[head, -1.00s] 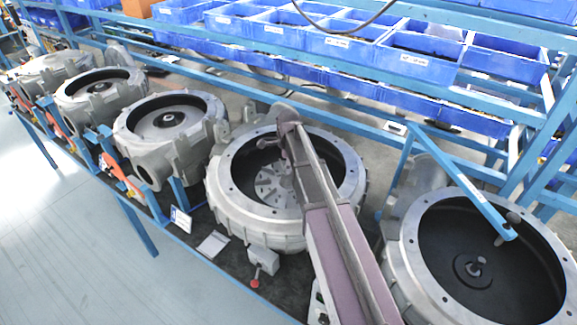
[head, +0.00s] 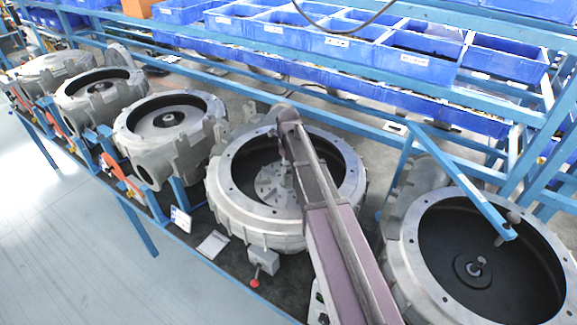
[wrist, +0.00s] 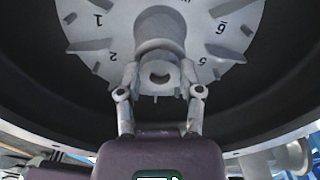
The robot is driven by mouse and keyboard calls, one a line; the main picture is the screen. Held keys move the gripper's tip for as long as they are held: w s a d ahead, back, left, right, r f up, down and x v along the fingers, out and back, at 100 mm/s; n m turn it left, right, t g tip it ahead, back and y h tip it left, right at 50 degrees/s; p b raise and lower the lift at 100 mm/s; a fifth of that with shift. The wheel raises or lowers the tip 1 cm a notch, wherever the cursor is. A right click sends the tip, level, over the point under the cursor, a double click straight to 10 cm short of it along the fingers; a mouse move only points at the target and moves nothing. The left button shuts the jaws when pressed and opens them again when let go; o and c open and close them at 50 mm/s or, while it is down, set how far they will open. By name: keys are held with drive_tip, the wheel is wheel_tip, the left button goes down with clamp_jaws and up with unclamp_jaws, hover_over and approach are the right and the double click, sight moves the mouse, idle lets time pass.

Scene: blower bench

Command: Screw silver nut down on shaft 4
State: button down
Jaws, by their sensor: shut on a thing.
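In the head view the fourth blower housing from the left (head: 222,205) holds a light grey bladed wheel (head: 268,190), and my arm reaches over it. In the wrist view my gripper (wrist: 159,76) is at the wheel's middle, with a finger on each side of a small silver piece (wrist: 159,73), seemingly the silver nut. The fingers are shut on it. It sits at the grey central hub of the numbered wheel (wrist: 100,22); its threads and the shaft's end cannot be made out.
The dark housing wall curves close around my gripper. Other housings stand on both sides, including a large open one (head: 400,250) at right. A blue diagonal bar (head: 465,180) reaches over that one. Blue bins (head: 420,65) stand on the rack behind.

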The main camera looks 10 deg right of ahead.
drive_tip(key=shift+m, duration=1.3)
drive_tip(key=c, duration=0.5)
unclamp_jaws()
drive_tip(key=shift+c, duration=0.2)
drive_tip(key=shift+n, duration=0.3)
